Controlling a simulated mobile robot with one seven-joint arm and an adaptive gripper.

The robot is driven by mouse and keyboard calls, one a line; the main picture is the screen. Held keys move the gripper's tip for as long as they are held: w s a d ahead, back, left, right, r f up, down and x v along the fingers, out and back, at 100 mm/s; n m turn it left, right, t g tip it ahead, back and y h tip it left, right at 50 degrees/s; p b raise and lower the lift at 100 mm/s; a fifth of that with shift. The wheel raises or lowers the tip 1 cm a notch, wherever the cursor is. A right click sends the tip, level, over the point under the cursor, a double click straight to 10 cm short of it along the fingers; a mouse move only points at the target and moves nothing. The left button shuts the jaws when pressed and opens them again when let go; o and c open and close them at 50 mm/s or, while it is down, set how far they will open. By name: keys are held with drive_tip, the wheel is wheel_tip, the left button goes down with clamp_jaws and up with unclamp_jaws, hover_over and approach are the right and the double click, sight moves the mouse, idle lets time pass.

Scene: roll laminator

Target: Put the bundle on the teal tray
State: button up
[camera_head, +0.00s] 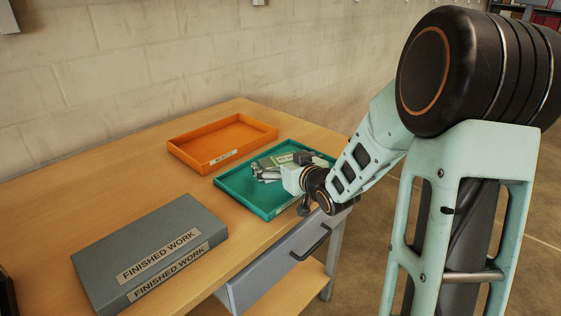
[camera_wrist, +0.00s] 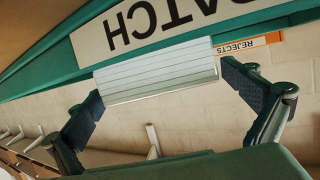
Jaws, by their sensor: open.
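The teal tray (camera_head: 232,187) sits on the wooden table's right side. The bundle (camera_head: 284,158), a pale flat stack with a white label, lies within the tray's outline; my gripper partly hides it, and its contact with the tray floor is hidden. My gripper (camera_head: 266,171) is low over the tray beside the bundle. In the wrist view its fingers (camera_wrist: 160,92) are spread open, one each side of a pale, ridged block (camera_wrist: 155,72), seemingly part of the bundle. A label ending in "ATCH" (camera_wrist: 150,22) shows inverted above it.
An orange tray (camera_head: 200,160) stands behind and left of the teal tray; its "REJECTS" label shows in the wrist view (camera_wrist: 246,46). A grey "FINISHED WORK" box (camera_head: 150,250) lies at the front left. The table between is clear. A drawer (camera_head: 285,262) is below the table edge.

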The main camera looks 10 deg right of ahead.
drive_tip(key=shift+r, duration=0.25)
drive_tip(key=p+v, duration=0.1)
drive_tip(key=v, duration=0.8)
drive_tip(key=shift+s+d, duration=0.15)
drive_tip(key=shift+s, duration=0.05)
drive_tip(key=shift+b+v, duration=0.8)
drive_tip(key=shift+v, duration=0.45)
